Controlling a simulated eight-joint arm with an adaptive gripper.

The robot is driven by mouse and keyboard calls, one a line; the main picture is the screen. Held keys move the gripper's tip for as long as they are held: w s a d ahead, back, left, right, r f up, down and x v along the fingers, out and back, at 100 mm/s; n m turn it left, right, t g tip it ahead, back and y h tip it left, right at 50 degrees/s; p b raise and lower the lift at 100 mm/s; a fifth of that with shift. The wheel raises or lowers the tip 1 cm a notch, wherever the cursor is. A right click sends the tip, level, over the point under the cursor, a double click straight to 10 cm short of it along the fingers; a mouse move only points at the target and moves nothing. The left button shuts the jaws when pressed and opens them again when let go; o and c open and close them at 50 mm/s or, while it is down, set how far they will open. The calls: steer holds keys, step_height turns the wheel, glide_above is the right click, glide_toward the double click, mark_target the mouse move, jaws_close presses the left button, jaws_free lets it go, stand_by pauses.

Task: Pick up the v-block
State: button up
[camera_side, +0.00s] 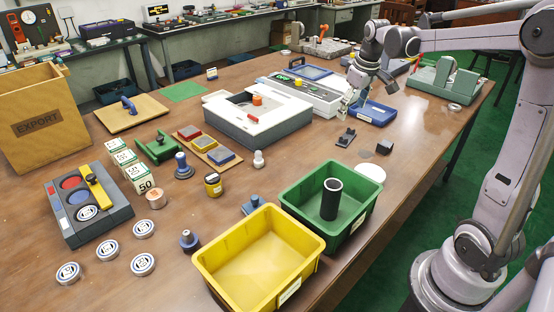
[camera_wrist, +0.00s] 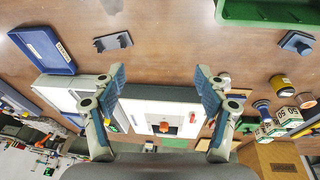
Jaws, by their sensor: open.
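A small dark grey block with raised ends (camera_side: 346,137) lies on the brown table in front of the blue tray; it looks most like the v-block, though its groove is too small to make out. It also shows in the wrist view (camera_wrist: 112,41), upper left, beyond my left finger. My gripper (camera_side: 367,97) is above the table near the blue tray, behind and above this block and apart from it. In the wrist view my gripper (camera_wrist: 160,76) has its two fingers wide apart with nothing between them.
A blue tray (camera_side: 370,112) stands close to my gripper. A white-topped grey box (camera_side: 258,118) lies to the left. A small black block (camera_side: 384,147) and a white disc (camera_side: 370,172) are nearby. Green (camera_side: 296,203) and yellow (camera_side: 227,281) bins stand in front; a black tube (camera_side: 331,198) is in the green one.

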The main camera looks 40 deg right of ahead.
steer(key=d+f+g, duration=0.1)
steer(key=d+f, duration=0.3)
steer(key=d, duration=0.7)
steer(key=g+y, duration=0.1)
glide_above(386, 143)
steer(key=shift+m, duration=0.3)
steer(key=f, duration=1)
steer(key=shift+w+a+f, duration=0.25)
steer(key=shift+a+f, duration=0.05)
steer(key=shift+s+a+f, duration=0.1)
steer(key=shift+s+f, duration=0.1)
steer(key=shift+f, duration=1.3)
steer(key=shift+s+f, duration=0.15)
steer(key=shift+f, duration=1.3)
jaws_close()
steer(key=shift+r, duration=0.15)
